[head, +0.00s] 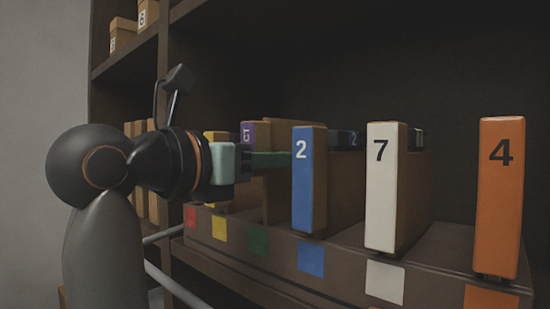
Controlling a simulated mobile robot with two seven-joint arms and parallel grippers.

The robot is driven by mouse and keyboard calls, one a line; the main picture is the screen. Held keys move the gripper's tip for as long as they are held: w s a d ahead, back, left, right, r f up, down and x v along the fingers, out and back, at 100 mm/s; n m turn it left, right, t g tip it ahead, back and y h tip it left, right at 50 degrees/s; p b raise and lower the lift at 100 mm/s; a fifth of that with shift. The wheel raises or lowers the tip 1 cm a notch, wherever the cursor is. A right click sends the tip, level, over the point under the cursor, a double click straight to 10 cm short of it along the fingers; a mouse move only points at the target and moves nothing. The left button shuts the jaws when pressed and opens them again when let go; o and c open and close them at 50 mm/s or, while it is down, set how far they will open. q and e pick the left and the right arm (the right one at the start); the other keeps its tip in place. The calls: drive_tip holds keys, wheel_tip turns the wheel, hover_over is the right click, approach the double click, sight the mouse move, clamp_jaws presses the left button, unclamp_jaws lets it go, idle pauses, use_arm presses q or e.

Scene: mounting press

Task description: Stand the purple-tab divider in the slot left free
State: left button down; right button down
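My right gripper is not in view.
Upright dividers with a blue "2" tab (309,180), a white "7" tab (384,187) and an orange "4" tab (499,195) stand to the right. A yellow tab (216,136) shows behind my gripper. Boxes (122,33) sit on the upper left shelf.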

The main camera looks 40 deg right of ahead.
sight(265, 190)
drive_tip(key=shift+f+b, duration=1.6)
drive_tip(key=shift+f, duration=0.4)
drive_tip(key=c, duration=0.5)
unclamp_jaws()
